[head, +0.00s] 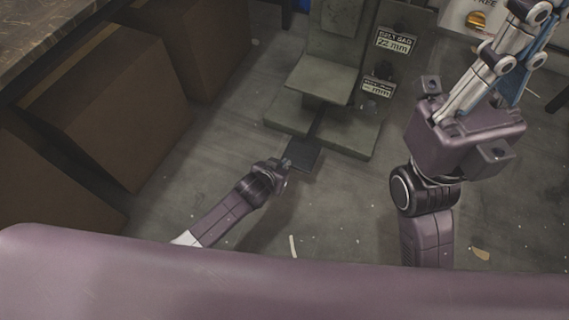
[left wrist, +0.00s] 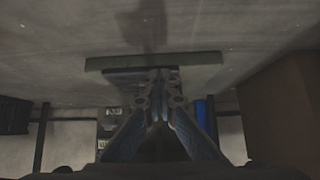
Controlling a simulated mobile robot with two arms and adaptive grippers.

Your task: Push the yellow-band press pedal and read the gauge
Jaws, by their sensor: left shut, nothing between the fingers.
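A green press (head: 330,50) stands at the top middle of the head view, with a dark flat pedal (head: 301,154) at the front of its base. No yellow band or gauge shows on it; its upper part is out of frame. My left gripper (head: 287,164) is shut and empty, low at the pedal's near left edge; I cannot tell whether it touches. In the left wrist view the closed left fingertips (left wrist: 161,76) point at the green base (left wrist: 205,60). My right gripper (head: 525,45) is raised at the right; its finger opening is unclear.
Brown boxes (head: 120,115) line the left, beside a table corner (head: 40,25). Labels reading 22 mm (head: 396,42) and mm (head: 378,87) sit at the press's right side. A white panel marked FREE (head: 460,18) is behind. The floor before the pedal is mostly clear.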

